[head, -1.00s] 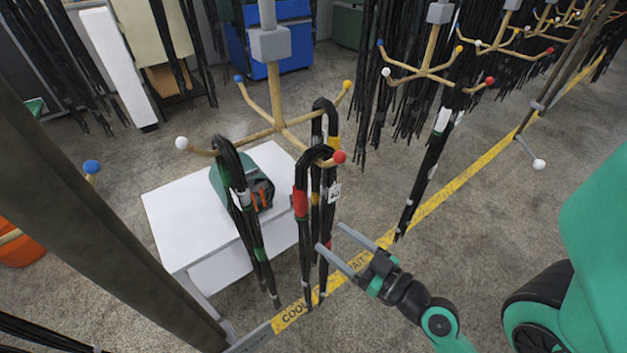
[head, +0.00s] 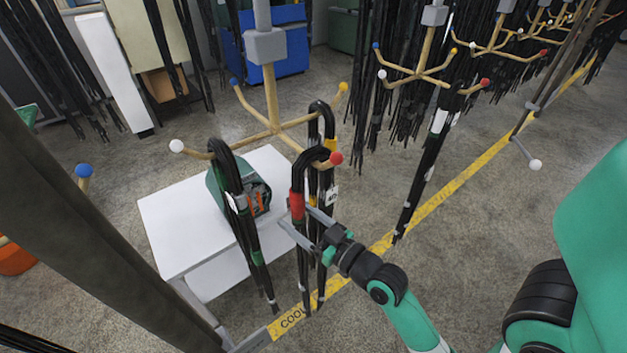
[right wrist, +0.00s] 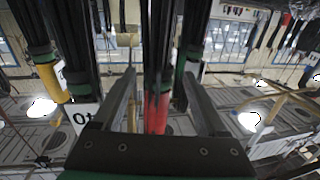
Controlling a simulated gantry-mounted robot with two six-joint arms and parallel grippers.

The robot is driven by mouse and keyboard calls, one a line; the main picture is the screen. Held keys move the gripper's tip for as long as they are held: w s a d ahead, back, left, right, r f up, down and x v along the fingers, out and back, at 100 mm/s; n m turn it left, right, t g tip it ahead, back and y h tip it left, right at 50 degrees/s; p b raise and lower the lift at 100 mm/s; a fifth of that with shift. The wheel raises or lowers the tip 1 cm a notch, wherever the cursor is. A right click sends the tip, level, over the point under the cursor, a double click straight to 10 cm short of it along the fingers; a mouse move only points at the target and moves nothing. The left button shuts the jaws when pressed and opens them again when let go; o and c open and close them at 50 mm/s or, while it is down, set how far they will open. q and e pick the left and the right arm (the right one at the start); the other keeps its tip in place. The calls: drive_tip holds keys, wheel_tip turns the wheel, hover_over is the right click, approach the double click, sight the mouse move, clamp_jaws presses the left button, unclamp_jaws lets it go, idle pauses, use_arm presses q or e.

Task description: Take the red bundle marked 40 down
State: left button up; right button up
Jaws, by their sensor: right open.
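The red bundle (head: 298,180) is a looped black hose hung over the red-balled arm (head: 336,158) of the wooden hanger, with a red band on its left strand. A white tag (head: 331,196) shows to the right of that strand; in the right wrist view its number (right wrist: 86,118) looks like 40, upside down. My right gripper (head: 296,214) is open at the red band's height. In the right wrist view the red band (right wrist: 157,113) shows between the two fingers, and the tag is outside the left finger. My left gripper is not in view.
A yellow-banded bundle (head: 315,125) hangs close behind. A green-banded bundle (head: 240,200) hangs on the white-balled arm to the left. A white table (head: 165,235) with a green machine stands below. More hose-filled hangers (head: 420,72) are at the back right.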

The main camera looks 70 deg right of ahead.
drive_tip(key=shift+c, duration=0.2)
clamp_jaws()
idle(1.1)
drive_tip(key=shift+r, duration=0.1)
